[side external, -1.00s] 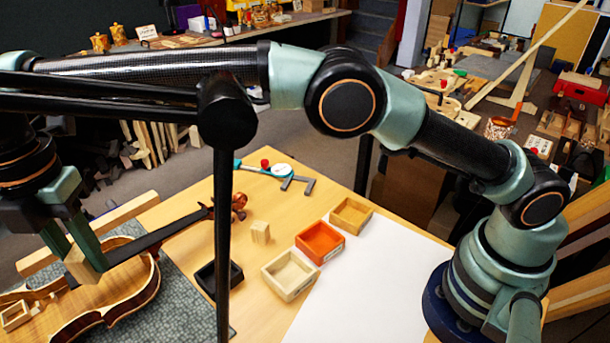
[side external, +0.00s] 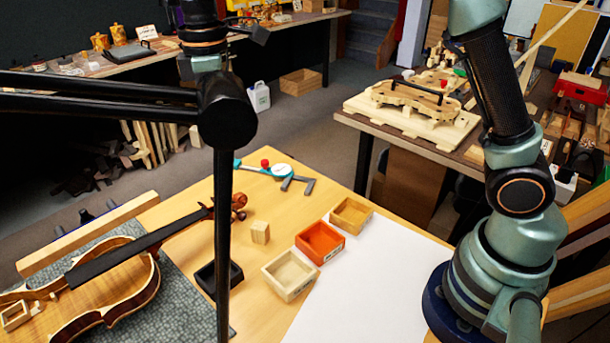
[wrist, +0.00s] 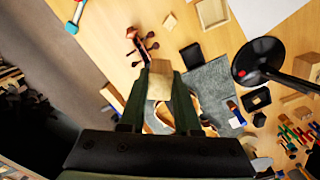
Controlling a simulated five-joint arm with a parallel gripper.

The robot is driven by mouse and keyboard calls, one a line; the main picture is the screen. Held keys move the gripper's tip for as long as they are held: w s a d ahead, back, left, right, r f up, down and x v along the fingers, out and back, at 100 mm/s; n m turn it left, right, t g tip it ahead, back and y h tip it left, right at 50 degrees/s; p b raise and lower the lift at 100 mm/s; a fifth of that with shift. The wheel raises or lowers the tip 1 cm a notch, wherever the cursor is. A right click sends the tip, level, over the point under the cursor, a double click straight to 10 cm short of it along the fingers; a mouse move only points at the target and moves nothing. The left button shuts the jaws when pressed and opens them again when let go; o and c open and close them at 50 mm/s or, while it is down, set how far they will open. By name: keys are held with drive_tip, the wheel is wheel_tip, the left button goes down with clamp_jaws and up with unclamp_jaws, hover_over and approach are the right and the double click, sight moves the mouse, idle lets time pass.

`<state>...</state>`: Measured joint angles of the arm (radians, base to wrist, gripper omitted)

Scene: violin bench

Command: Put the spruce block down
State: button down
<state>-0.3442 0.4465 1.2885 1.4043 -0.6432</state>
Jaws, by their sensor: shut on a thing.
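The spruce block (wrist: 160,80), a pale wooden cube, sits between the fingertips of my gripper (wrist: 161,86) in the wrist view. The gripper is shut on it and holds it high above the bench. In the side external view the end of my arm shows at the top left, and the black stand joint hides the fingers and the held block. A second pale block (side external: 260,232) stands on the bench, apart from my gripper, to the left of the orange box.
A pale box (side external: 289,276), an orange box (side external: 320,242) and a tan box (side external: 351,215) stand in a row by the white sheet (side external: 375,285). A black tray (side external: 205,280) and the violin (side external: 100,285) on a grey mat are at left. A caliper (side external: 280,171) lies behind.

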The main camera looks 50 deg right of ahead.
drive_tip(key=s+d+f+m, duration=0.1)
drive_tip(key=s+d+m, duration=0.3)
drive_tip(key=d+m, duration=0.3)
drive_tip(key=s+d+f+m, duration=0.1)
drive_tip(key=s+d+m, duration=0.3)
drive_tip(key=d, duration=0.5)
drive_tip(key=w+d+f+m, duration=0.15)
drive_tip(key=w+m, duration=0.35)
drive_tip(key=m, duration=1.1)
drive_tip(key=w+d+m, duration=0.3)
drive_tip(key=w+m, duration=0.2)
drive_tip(key=m, duration=1)
drive_tip(key=f, duration=2)
drive_tip(key=shift+s+a, duration=0.1)
drive_tip(key=shift+a, duration=0.1)
